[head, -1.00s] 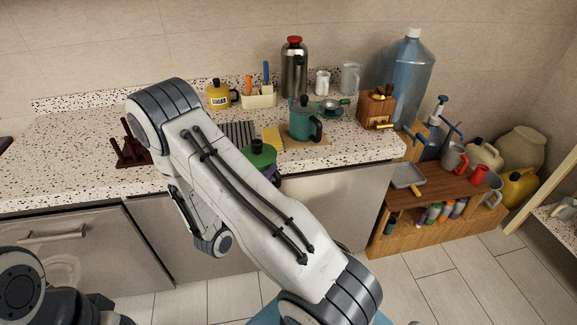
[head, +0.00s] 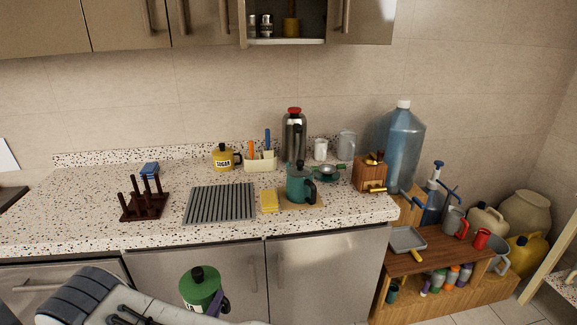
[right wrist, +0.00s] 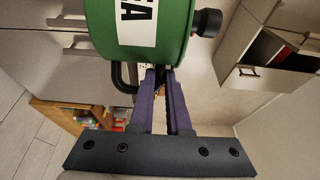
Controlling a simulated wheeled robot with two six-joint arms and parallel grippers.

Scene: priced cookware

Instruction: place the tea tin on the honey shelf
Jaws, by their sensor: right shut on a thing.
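The tea tin (head: 200,287) is green with a dark green lid and a black knob. In the right wrist view the tea tin (right wrist: 170,30) shows part of a white label and a black handle. My right gripper (head: 221,303) has purple fingers shut on it, at the handle side as seen in the right wrist view (right wrist: 160,80). The tin is in the air in front of the lower cabinets. An open cabinet shelf (head: 285,41) at the top holds an amber pot (head: 291,27) and small jars; no honey label is legible. My left gripper is not in view.
Closed upper cabinet doors (head: 125,25) flank the open shelf. The counter (head: 70,200) below holds a dark peg rack (head: 145,205), a sugar pot (head: 222,158), a teal kettle (head: 299,185), a steel flask (head: 294,135) and a large blue bottle (head: 402,145).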

